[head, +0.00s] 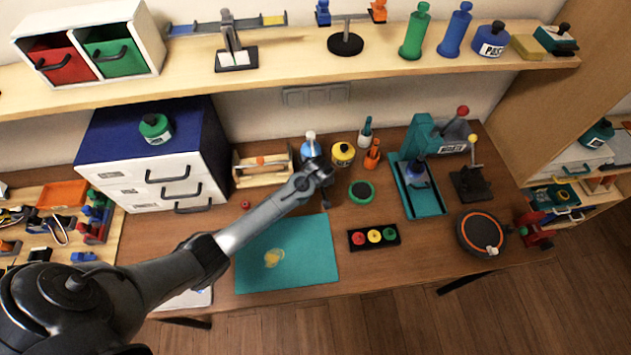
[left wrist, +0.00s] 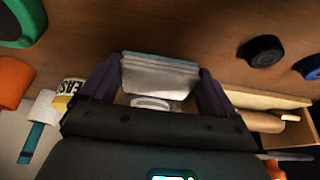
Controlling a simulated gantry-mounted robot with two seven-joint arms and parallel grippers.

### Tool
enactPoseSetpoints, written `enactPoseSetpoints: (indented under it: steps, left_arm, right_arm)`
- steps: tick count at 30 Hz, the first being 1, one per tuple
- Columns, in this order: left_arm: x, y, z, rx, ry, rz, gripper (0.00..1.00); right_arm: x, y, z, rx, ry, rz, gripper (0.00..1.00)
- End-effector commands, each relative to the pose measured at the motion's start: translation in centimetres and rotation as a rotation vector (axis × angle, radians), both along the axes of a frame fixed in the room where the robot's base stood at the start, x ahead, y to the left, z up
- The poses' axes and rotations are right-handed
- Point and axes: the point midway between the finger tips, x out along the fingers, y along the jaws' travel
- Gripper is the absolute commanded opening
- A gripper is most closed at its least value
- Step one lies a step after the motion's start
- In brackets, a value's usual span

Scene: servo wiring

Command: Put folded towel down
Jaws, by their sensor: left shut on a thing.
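My left gripper (head: 322,178) is above the middle of the workbench in the head view, beside the blue bottle and the yellow tin. In the left wrist view, the gripper (left wrist: 160,68) is shut on a folded towel (left wrist: 160,76), a grey-blue stack of layers held between the two dark fingers. The towel cannot be made out in the head view, where the gripper and arm cover that spot. My right gripper is not in view.
A blue bottle (head: 308,148), yellow tin (head: 343,153), orange bottle (head: 372,155) and wooden caddy (head: 262,178) stand close around the gripper. A green round dish (head: 362,192) and a tray of coloured buttons (head: 351,241) are to the right. A shelf (head: 290,60) runs above.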

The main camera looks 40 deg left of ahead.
Motion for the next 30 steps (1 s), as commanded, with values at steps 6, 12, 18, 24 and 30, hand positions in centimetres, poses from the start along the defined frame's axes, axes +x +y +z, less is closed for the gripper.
enactPoseSetpoints:
  steps: [6,12,18,24,30]
  left_arm:
    - [0.0,0.0,-0.1,0.0,0.001,0.0,1.0]
    - [0.0,0.0,0.1,0.0,0.0,-0.001,1.0]
    - [-0.4,-0.5,1.9,0.0,-0.001,0.0,1.0]
    - [-1.3,-1.6,5.2,0.001,-0.002,-0.002,1.0]
    - [-2.2,-2.5,8.5,0.0,-0.003,-0.001,1.0]
  right_arm:
    - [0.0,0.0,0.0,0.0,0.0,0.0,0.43]
    - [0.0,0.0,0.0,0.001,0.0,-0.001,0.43]
    - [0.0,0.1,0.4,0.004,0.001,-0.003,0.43]
    - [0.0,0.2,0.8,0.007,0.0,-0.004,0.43]
    - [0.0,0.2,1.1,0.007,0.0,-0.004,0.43]
